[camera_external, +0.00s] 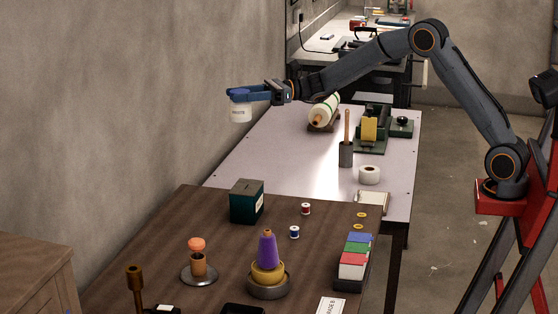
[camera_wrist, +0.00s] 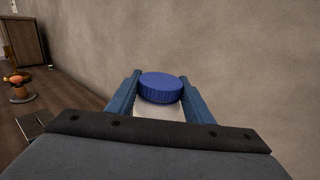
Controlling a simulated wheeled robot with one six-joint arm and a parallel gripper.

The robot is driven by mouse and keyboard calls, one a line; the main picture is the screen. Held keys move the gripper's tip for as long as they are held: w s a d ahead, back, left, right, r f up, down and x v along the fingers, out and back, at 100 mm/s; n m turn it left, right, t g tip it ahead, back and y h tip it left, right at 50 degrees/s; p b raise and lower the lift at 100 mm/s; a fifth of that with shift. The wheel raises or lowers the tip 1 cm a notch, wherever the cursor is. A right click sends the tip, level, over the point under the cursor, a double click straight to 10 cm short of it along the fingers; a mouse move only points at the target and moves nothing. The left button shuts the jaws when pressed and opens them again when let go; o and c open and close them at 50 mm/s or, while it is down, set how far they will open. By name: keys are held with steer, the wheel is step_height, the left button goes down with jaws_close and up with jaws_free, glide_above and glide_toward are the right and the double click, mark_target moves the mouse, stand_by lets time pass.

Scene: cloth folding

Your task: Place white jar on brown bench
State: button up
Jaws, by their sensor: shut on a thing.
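The white jar (camera_external: 241,112) has a blue lid and dark lettering on its side. My gripper (camera_external: 236,94) is shut on it and holds it upright in the air, near the wall and the left edge of the pale table. In the wrist view, the jar's blue lid (camera_wrist: 160,87) sits between my two blue fingers (camera_wrist: 160,95). The brown bench (camera_external: 215,265) is the dark wooden top in the foreground of the external view. Part of its top also shows at the left of the wrist view (camera_wrist: 62,98).
On the bench stand a dark green box (camera_external: 246,203), thread spools (camera_external: 305,209), a purple cone (camera_external: 267,250), an orange-topped stand (camera_external: 198,265) and a card tray (camera_external: 355,262). The pale table (camera_external: 275,150) behind holds a roll, a cup and tape. The bench's left part has bare room.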

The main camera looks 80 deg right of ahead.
steer(key=s+a+n+g+y+p, duration=0.1)
steer(key=a+y, duration=0.1)
steer(key=a, duration=2.4)
steer(key=s+a+f, duration=0.1)
steer(key=s+a, duration=0.2)
steer(key=a, duration=0.4)
steer(key=s+a+f+n+g+y+p, duration=0.1)
steer(key=s+a, duration=0.2)
steer(key=a, duration=0.4)
steer(key=s+a+f, duration=0.1)
steer(key=s+a, duration=0.2)
steer(key=a, duration=0.4)
steer(key=shift+d+f+p, duration=0.15)
steer(key=shift+f+p, duration=0.4)
steer(key=shift+f, duration=6.75)
steer(key=shift+f, duration=0.1)
steer(key=o, duration=1.4)
steer(key=shift+f, duration=0.15)
steer(key=shift+o, duration=0.4)
